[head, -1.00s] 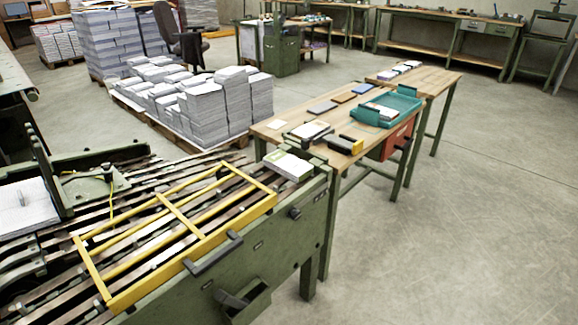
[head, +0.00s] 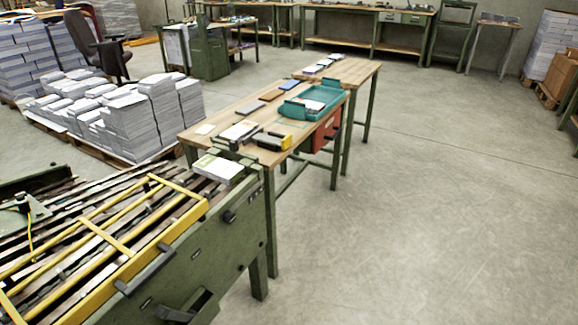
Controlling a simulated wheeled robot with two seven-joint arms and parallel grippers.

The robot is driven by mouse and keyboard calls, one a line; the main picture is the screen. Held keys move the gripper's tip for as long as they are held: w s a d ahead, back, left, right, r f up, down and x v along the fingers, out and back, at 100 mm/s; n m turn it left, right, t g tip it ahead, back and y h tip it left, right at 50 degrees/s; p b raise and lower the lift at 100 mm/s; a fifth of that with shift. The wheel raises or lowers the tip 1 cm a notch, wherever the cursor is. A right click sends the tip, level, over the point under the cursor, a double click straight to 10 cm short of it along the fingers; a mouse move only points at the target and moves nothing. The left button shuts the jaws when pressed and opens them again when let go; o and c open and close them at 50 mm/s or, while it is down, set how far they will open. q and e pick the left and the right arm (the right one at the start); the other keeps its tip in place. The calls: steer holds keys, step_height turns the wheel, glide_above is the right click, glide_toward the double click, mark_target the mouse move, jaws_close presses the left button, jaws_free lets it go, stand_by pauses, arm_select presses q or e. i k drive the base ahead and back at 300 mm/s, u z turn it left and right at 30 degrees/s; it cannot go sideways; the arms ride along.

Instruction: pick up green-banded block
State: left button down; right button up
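A white paper block (head: 219,169) lies at the right end of the green gathering machine. A greenish strip shows along its left part, but it is too small to tell for sure whether this is a band. Other paper blocks lie on the wooden table (head: 225,113): one near its front left (head: 239,131), one in the teal tray (head: 335,97), and a few small ones at the far end (head: 311,69). Their band colours cannot be told clearly. Neither of my grippers is in view.
The machine (head: 238,215) with its yellow frame (head: 105,234) fills the lower left. A yellow-and-black tool (head: 271,141) lies on the table. A red box (head: 326,131) hangs below it. Paper stacks (head: 156,112) stand on a pallet behind. The floor to the right (head: 440,210) is clear.

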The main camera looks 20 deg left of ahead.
mark_target(223, 171)
steer(key=z, duration=0.7)
steer(key=i, duration=3.6)
steer(key=u, duration=4.4)
